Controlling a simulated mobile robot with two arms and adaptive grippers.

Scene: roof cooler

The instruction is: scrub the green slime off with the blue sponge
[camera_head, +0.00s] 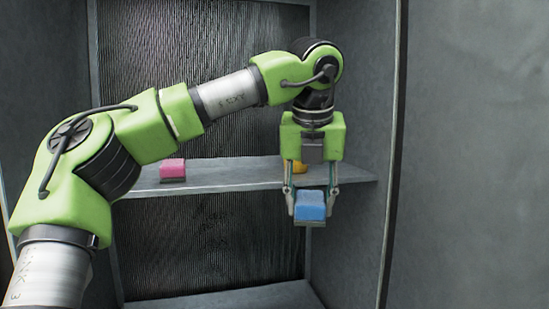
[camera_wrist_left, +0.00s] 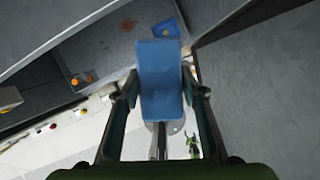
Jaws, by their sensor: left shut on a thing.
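The blue sponge (camera_head: 310,206) is held between the fingers of my left gripper (camera_head: 310,199), in front of the shelf's right part. In the left wrist view the sponge (camera_wrist_left: 160,80) sits lengthwise between the two fingers (camera_wrist_left: 160,95), and my gripper is shut on it. The sponge appears clear of the shelf in the head view. I cannot make out any green slime on the cooler surfaces in either view. My right gripper is in neither view.
A grey shelf (camera_head: 230,175) crosses the cooler. A pink sponge (camera_head: 172,168) lies on its left part, and a yellow object (camera_head: 299,167) is partly hidden behind my gripper. Ribbed dark panel (camera_head: 215,240) forms the back; a grey side wall (camera_head: 362,110) stands at right.

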